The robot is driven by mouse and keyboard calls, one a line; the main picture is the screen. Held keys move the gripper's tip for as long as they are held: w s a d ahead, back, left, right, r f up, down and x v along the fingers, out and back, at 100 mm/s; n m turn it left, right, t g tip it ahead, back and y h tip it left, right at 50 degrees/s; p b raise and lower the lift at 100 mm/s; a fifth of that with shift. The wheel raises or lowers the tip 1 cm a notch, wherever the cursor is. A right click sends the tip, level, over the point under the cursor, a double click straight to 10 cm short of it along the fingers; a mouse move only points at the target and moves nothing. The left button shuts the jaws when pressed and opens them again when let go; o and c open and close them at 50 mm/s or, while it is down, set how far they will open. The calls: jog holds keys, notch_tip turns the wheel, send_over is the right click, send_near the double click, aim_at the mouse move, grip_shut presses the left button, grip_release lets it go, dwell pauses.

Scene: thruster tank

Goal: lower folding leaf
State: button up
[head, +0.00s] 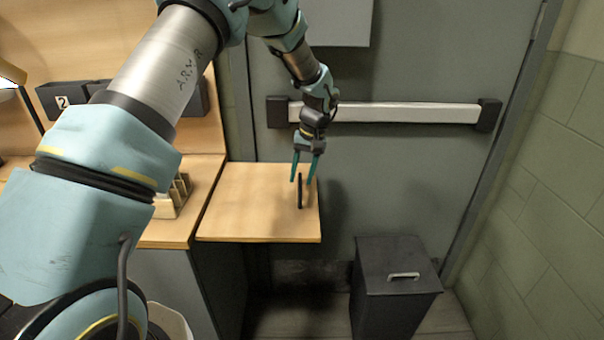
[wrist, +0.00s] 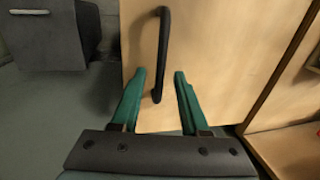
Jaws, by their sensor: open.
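The folding leaf (head: 250,205) is a light wooden panel standing level at the right end of the workbench in the head view. A black bar handle (head: 300,191) is fixed on it near its right edge. My gripper (head: 304,181) is above the leaf with its teal fingers open and pointing down at the handle. In the wrist view the leaf (wrist: 220,50) fills the middle. The handle (wrist: 162,50) runs up the picture, its near end between the open fingers of my gripper (wrist: 160,80). I cannot tell whether the fingers touch it.
A grey door with a push bar (head: 400,113) stands behind the leaf. A dark lidded bin (head: 395,290) stands on the floor to the right, also in the wrist view (wrist: 45,35). The workbench (head: 165,235) adjoins the leaf's left edge and holds a wooden rack (head: 175,198).

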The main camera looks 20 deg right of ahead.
jog(key=shift+c, duration=0.2)
grip_shut()
dwell(1.1)
